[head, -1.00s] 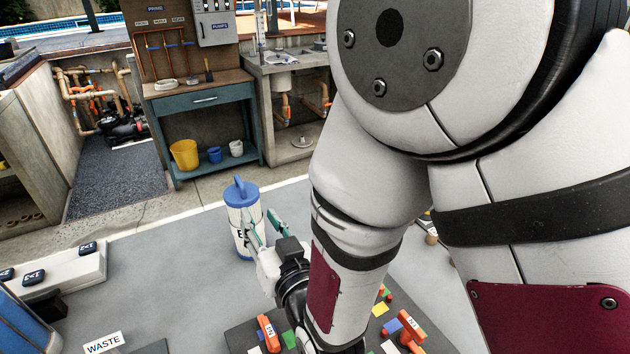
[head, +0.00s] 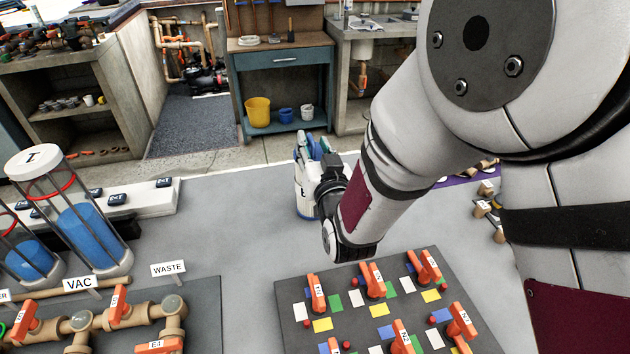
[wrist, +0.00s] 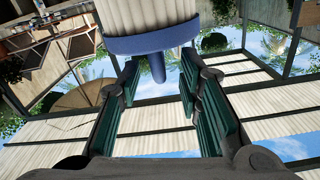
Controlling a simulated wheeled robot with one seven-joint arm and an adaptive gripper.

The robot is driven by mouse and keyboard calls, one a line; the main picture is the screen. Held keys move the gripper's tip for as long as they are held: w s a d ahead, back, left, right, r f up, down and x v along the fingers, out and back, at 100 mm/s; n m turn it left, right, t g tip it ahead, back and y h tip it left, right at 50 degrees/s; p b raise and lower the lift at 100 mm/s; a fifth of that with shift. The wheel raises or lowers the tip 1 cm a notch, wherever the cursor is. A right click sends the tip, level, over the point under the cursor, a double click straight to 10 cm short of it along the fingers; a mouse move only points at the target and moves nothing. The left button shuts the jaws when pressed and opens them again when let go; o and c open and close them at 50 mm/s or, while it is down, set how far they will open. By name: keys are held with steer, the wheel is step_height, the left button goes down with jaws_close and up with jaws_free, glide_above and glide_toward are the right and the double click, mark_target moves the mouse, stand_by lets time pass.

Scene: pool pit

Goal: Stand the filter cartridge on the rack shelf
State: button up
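In the wrist view, which looks upside down, the cartridge (wrist: 150,18) shows a white pleated body. Its blue cap (wrist: 153,40) has a short blue knob (wrist: 157,68). My gripper's green-padded fingers (wrist: 158,75) are parted, with the knob between their tips in the picture. Clear gaps show on both sides of it. No shelf is clearly identifiable as the rack shelf.
A teal workbench (head: 282,62) with a yellow bucket (head: 258,112) on its lower shelf stands behind. A concrete shelf unit (head: 120,70) is at the left. Clear filter tubes (head: 90,235) and a valve board (head: 375,310) are nearer. Grey surface lies open between.

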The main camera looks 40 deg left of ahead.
steer(key=shift+x, duration=0.85)
steer(key=shift+c, duration=0.4)
jaws_close()
